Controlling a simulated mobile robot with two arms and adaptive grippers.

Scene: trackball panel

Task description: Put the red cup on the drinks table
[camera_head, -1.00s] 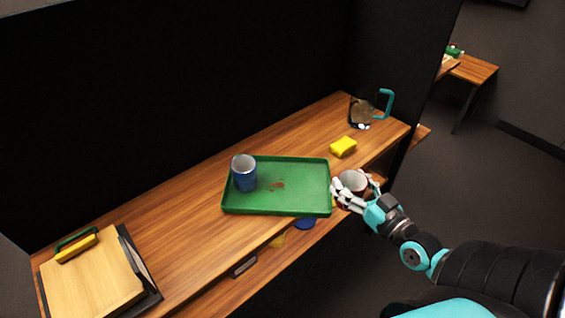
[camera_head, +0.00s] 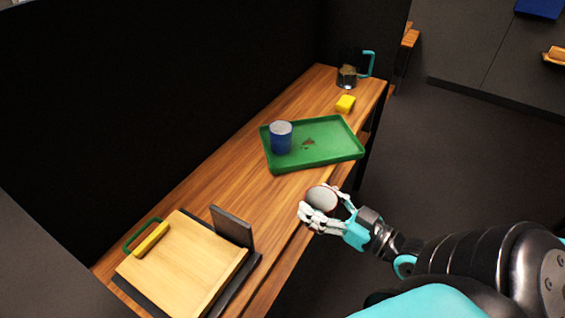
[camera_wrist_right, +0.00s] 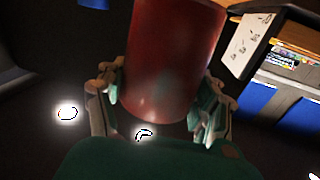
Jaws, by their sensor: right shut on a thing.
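The red cup (camera_wrist_right: 172,60) fills the upper middle of the right wrist view, between my fingers. In the head view only its pale round end (camera_head: 321,198) shows clearly, and its side is mostly hidden by the fingers. My right gripper (camera_head: 324,207) is shut on the cup and holds it off the front edge of the wooden table, apart from the green tray. My left gripper is not in view. No table in view can be told for certain as the drinks table.
Dark floor (camera_head: 460,150) lies open at right.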

